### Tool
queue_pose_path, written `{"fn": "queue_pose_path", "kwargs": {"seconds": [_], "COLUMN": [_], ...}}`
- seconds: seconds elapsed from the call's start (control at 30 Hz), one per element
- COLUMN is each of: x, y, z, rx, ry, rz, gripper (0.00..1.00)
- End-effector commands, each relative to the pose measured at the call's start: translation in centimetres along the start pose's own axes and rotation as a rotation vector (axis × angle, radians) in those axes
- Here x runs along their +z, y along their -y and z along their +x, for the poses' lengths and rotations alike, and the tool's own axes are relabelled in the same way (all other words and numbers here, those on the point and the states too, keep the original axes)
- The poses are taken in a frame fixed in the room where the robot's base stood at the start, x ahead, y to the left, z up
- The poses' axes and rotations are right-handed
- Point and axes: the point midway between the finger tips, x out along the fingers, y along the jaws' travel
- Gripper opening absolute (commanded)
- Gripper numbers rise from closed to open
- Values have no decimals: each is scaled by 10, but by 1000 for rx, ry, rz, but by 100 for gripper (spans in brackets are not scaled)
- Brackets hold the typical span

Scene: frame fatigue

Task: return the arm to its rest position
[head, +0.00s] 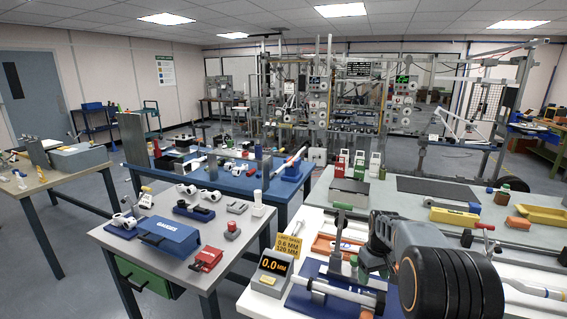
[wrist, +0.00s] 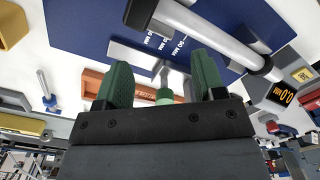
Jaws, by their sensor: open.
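My arm (head: 445,270) reaches over the white bench at the lower right of the head view, its large dark round joint close to the camera. In the head view the fingers of my gripper cannot be made out. In the wrist view my gripper (wrist: 163,80) shows two green finger pads standing well apart. It is open, with nothing clearly held. A pale green-tipped piece (wrist: 164,96) shows in the gap, apparently beyond the fingers. The wrist view looks over the bench with a blue mat (wrist: 80,25) and a grey tube (wrist: 215,35).
A gauge display (head: 273,266) reading 0.0 MM stands at the white bench's left edge, beside the tube (head: 335,290). An orange tray (head: 325,243) lies behind. A grey table (head: 165,205) with a blue case (head: 168,236) stands left. Floor shows at far left.

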Motion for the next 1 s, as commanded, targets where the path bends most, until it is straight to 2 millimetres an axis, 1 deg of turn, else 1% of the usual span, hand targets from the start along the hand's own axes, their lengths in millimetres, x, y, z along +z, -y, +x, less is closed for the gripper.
{"fn": "queue_pose_path", "kwargs": {"seconds": [0.03,0.07,0.1,0.17,0.2,0.27,0.3,0.4,0.5,0.6,0.67,0.8,1.0], "x": [19,30,46,71,88,111,127,160,186,203,207,208,208], "y": [18,28,42,61,74,91,102,124,140,151,155,159,162], "z": [-12,-16,-22,-29,-33,-37,-38,-41,-42,-46,-51,-66,-71], "rx": [7,10,13,18,21,24,25,28,32,36,39,45,46], "ry": [-14,-22,-34,-54,-69,-92,-108,-147,-186,-223,-249,-309,-331], "rz": [59,100,150,215,248,290,310,328,309,287,275,257,245], "gripper": [63,63,63,63,63,63,63,63,63,63,63,63,63]}}
